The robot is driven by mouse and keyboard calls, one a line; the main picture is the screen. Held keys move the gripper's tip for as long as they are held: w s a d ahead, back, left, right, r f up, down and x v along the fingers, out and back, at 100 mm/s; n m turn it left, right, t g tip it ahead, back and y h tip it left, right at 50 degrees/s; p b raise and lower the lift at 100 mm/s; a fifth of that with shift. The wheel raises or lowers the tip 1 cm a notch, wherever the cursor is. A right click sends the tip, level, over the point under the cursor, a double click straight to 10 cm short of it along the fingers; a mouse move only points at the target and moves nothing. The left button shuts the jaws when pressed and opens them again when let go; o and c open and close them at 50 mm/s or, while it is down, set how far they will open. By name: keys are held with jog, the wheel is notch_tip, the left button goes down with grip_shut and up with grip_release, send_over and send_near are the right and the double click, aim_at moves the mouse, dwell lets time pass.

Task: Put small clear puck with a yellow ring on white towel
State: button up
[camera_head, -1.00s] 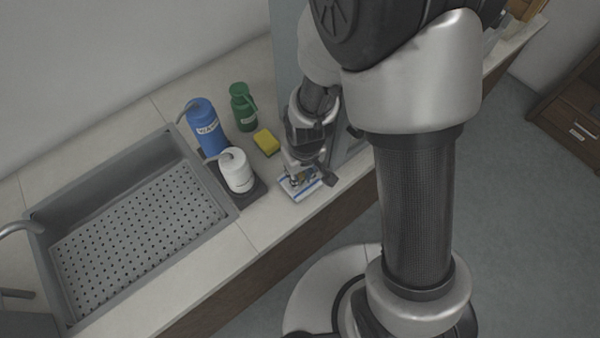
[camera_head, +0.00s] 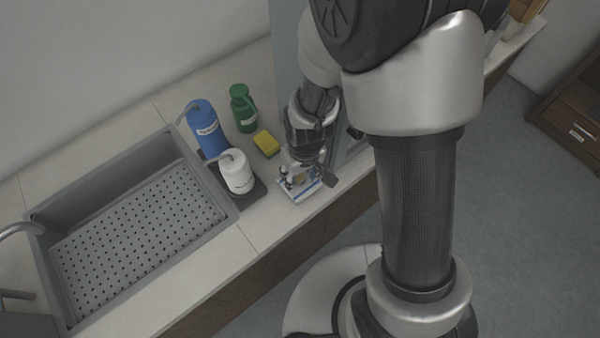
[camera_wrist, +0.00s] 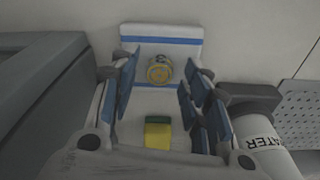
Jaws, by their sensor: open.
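The white towel (camera_wrist: 184,31) with blue stripes lies on the counter; it also shows below my gripper in the head view (camera_head: 289,198). The small clear puck with a yellow ring (camera_wrist: 159,69) sits on the towel in the wrist view, apart from both fingers. My gripper (camera_wrist: 160,88) is open, its blue-padded fingers spread to either side of the puck. In the head view my gripper (camera_head: 302,178) hangs just over the towel, and I cannot clearly make out the puck there.
A yellow and green sponge (camera_head: 266,143), a white bottle (camera_head: 238,172), a blue bottle (camera_head: 205,128) and a green bottle (camera_head: 243,107) stand or lie left of my gripper. The sink (camera_head: 135,235) is farther left. A grey panel (camera_head: 287,65) rises close behind my arm.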

jog(key=s+d+r+m+t+p, duration=0.1)
jog(key=s+d+r+p, duration=0.15)
jog(key=r, duration=0.85)
jog(key=s+d+r+m+t+p, duration=0.1)
jog(key=d+r, duration=0.2)
jog(key=r, duration=0.9)
jog(key=s+d+r+m+t, duration=0.1)
jog(key=s+d+r+m, duration=0.1)
jog(key=s+d+r, duration=0.3)
jog(key=s+r, duration=0.3)
jog(key=s, duration=0.2)
jog(key=shift+r+m+h, duration=0.2)
jog(key=shift+m+h, duration=0.1)
